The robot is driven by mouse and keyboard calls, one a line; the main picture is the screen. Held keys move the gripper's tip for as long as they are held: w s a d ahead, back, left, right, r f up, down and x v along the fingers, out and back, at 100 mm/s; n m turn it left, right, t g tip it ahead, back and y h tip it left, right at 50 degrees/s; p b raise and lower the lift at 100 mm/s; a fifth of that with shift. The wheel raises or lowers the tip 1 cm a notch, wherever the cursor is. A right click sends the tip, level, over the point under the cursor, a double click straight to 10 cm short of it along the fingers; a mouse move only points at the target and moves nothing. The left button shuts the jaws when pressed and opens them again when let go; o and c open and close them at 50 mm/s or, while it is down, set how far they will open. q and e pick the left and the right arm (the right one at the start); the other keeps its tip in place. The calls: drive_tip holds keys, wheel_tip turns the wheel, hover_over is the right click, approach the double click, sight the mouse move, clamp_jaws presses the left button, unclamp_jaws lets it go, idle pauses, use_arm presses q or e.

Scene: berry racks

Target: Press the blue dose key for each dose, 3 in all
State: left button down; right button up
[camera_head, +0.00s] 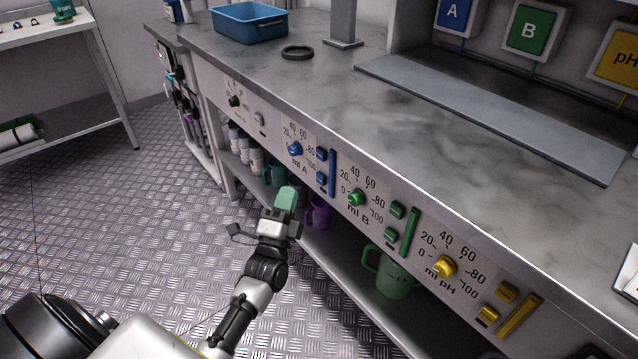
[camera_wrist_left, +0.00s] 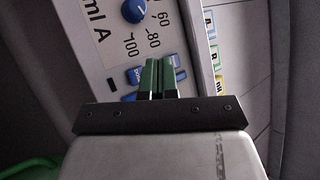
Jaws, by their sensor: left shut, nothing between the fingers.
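The ml A panel has a blue knob (camera_head: 294,149), an upper blue key (camera_head: 322,154), a lower blue key (camera_head: 322,177) and a tall blue bar (camera_head: 332,172). My left gripper (camera_head: 285,198) is shut and empty, its green fingers in front of the bench front, left of and below the blue keys. In the left wrist view the shut fingers (camera_wrist_left: 158,75) overlap the blue keys (camera_wrist_left: 134,77) and hide part of them. The blue knob (camera_wrist_left: 133,10) shows above. I cannot tell whether the fingertips touch a key. My right gripper is out of view.
A green knob (camera_head: 357,197) and green keys sit right of the blue ones, then a yellow knob (camera_head: 445,266) with yellow keys. A green jug (camera_head: 396,280) and a purple mug (camera_head: 318,213) stand on the shelf below. A blue tray (camera_head: 250,24) is on the bench.

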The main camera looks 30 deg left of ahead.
sight(321, 179)
use_arm(q)
drive_tip(key=shift+w+d+b, duration=0.15)
drive_tip(key=shift+w+d, duration=0.15)
drive_tip(key=shift+w, duration=0.4)
drive_tip(key=shift+w+d+b, duration=0.1)
drive_tip(key=shift+w+d, duration=0.15)
drive_tip(key=shift+w, duration=0.4)
drive_tip(key=shift+w+d+b, duration=0.15)
drive_tip(key=shift+w+d, duration=0.15)
drive_tip(key=shift+w, duration=0.4)
drive_tip(key=shift+w, duration=0.15)
idle(0.4)
drive_tip(key=shift+w+d, duration=0.15)
drive_tip(key=shift+w, duration=0.1)
drive_tip(key=shift+w+d, duration=0.15)
drive_tip(key=shift+w, duration=0.25)
idle(0.7)
drive_tip(key=shift+s, duration=0.1)
drive_tip(key=shift+s+a+p, duration=0.3)
drive_tip(key=shift+s+p, duration=0.15)
drive_tip(key=shift+s, duration=0.3)
